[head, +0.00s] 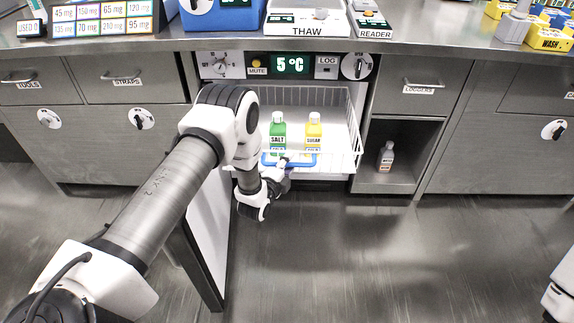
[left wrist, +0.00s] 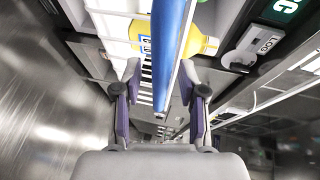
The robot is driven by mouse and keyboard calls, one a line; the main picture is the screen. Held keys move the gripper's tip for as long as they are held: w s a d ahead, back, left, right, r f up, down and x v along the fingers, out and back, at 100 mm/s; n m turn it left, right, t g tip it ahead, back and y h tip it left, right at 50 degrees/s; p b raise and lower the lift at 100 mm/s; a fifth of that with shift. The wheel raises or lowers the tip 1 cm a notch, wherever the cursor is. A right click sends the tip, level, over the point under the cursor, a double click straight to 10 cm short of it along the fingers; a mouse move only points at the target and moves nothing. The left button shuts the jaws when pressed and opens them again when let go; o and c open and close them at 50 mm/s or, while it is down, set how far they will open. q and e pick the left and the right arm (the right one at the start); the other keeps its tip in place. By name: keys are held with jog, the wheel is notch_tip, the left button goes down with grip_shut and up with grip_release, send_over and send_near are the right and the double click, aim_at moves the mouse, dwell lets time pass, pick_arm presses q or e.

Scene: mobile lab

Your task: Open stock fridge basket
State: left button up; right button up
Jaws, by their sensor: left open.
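The stock fridge stands open under the counter, its door (head: 207,240) swung out at the left. Its white wire basket (head: 354,140) appears to stick out partly past the opening. A blue handle bar (head: 303,161) runs along the basket's front and crosses the left wrist view (left wrist: 168,50). My left gripper (head: 282,166) is at the handle's left part. In the left wrist view its open fingers (left wrist: 160,80) lie on either side of the blue bar; contact cannot be told. A green SALT bottle (head: 278,133) and a yellow SUGAR bottle (head: 313,133) stand upright in the basket.
The fridge panel (head: 292,66) above reads 5 °C. A bottle (head: 386,157) stands in the open cubby at the right. Closed drawers and cabinets flank the fridge. The floor (head: 370,250) in front is clear. Part of my right arm shows at the right edge.

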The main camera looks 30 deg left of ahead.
pick_arm(q)
jog(key=s+r, duration=0.2)
jog(key=s, duration=0.9)
jog(key=shift+s+d, duration=0.3)
jog(key=shift+s, duration=0.1)
jog(key=shift+r, duration=0.1)
jog(key=s+d+f+n+g+h, duration=0.1)
jog(key=s+d+f+n+g, duration=0.1)
jog(key=s+d+f+g, duration=0.3)
jog(key=s+d+f+n+g, duration=0.2)
jog(key=s+f, duration=0.1)
jog(key=s, duration=0.4)
jog(key=s+f+n+g, duration=0.3)
jog(key=s+n+g, duration=0.6)
jog(key=s+n, duration=0.65)
notch_tip(320, 180, up, 25)
jog(key=s+m+p, duration=0.2)
jog(key=p, duration=2.3)
